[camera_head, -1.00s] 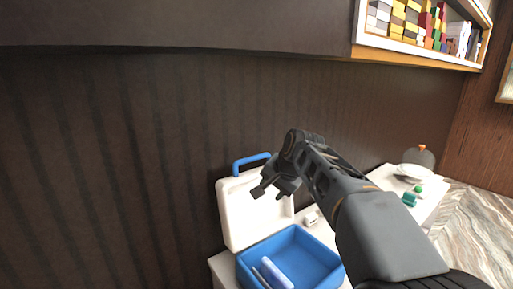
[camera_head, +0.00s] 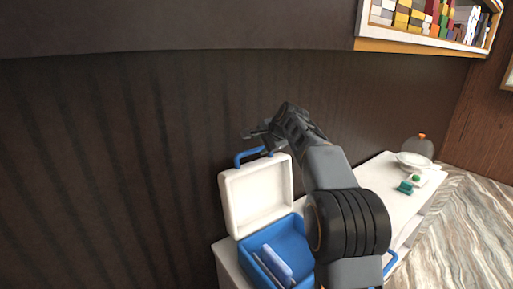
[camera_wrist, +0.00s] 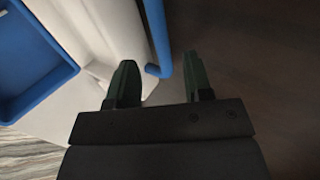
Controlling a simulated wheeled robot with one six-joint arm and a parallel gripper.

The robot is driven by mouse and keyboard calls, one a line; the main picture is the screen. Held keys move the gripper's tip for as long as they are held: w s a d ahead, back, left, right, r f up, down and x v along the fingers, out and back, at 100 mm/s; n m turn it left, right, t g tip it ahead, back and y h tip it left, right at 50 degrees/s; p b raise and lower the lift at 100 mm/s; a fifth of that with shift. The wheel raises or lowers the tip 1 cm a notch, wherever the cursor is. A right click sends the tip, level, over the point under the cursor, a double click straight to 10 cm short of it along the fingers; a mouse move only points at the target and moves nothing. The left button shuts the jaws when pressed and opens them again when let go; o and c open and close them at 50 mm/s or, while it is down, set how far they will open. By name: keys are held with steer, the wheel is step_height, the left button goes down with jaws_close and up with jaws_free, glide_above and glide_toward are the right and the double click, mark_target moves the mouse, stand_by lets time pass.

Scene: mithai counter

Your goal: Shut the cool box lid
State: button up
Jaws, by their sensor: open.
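The cool box has a white lid (camera_head: 257,197) that stands open, upright and leaning back, with a blue handle (camera_head: 240,158) along its top edge. Its blue body (camera_head: 292,240) is open below, with a pale blue block (camera_head: 277,262) inside. My gripper (camera_head: 258,134) is open and empty at the top of the lid, close to the handle. In the wrist view the handle (camera_wrist: 156,35) runs down between the two fingers of my gripper (camera_wrist: 160,76). The white lid (camera_wrist: 105,35) is left of it. I cannot tell whether a finger touches the handle.
The box stands on a white counter (camera_head: 400,207) against a dark ribbed wall (camera_head: 120,170). Farther right on the counter are a white bowl (camera_head: 413,160), a green item (camera_head: 405,187) and a dome with an orange knob (camera_head: 420,146). A shelf of coloured boxes (camera_head: 430,22) hangs above.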

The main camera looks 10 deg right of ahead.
mark_target(256, 150)
steer(key=shift+p+x, duration=0.45)
steer(key=shift+x, duration=2.05)
steer(key=shift+c, duration=0.3)
jaws_close()
